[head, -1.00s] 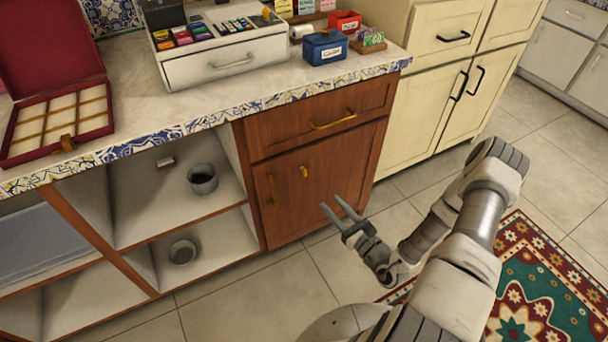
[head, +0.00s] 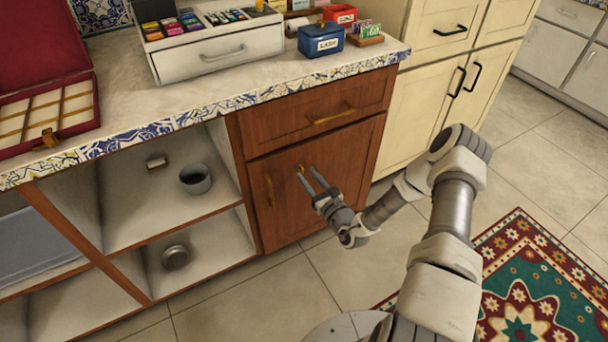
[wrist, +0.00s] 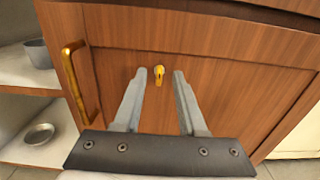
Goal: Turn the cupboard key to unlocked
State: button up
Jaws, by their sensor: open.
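The small brass key (wrist: 159,75) sticks out of the brown wooden cupboard door (wrist: 215,90), with its bow hanging downward. In the wrist view it shows between and just beyond my two fingertips (wrist: 159,72). In the head view the key (head: 301,169) is a small yellow spot close to the fingertips of my gripper (head: 310,169), partly hidden by them. My gripper is open and the key does not look clamped. I cannot tell whether a finger touches it. The cupboard door is shut, with a brass handle (wrist: 79,84) on its left side.
A wooden drawer with a brass pull (head: 330,115) is above the door. Open shelves at left hold a grey pot (head: 195,180) and a metal bowl (head: 175,257). The floor before the door is clear.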

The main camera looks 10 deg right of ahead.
aim_at(303, 170)
jog(key=shift+b+x, duration=0.3)
jog(key=shift+x, duration=1.3)
jog(key=shift+c, duration=0.2)
grip_shut()
